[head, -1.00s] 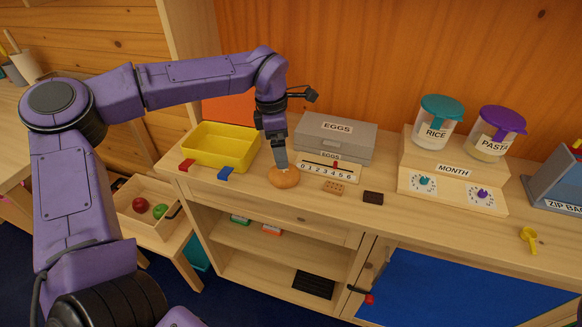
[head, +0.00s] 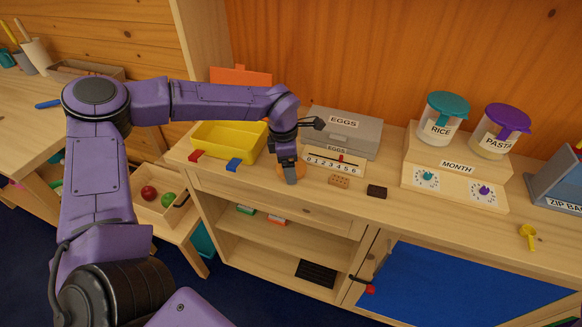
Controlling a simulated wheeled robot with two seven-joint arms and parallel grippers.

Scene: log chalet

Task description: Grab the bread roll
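The bread roll (head: 281,172) is a round, orange-brown bun on the wooden counter, in front of the grey egg box. It is mostly hidden behind my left gripper (head: 290,178), with only its edges showing. My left gripper points down and is low at the roll, its tips near the counter surface. I cannot tell whether the fingers are around the roll or just in front of it, or how far apart they are. My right gripper is not in view.
Around the roll are a yellow bin (head: 228,142), red and blue clips, the egg box (head: 343,133), a number counter (head: 334,163), a cracker (head: 339,181) and a dark block (head: 377,191). The counter's front edge is close to the roll.

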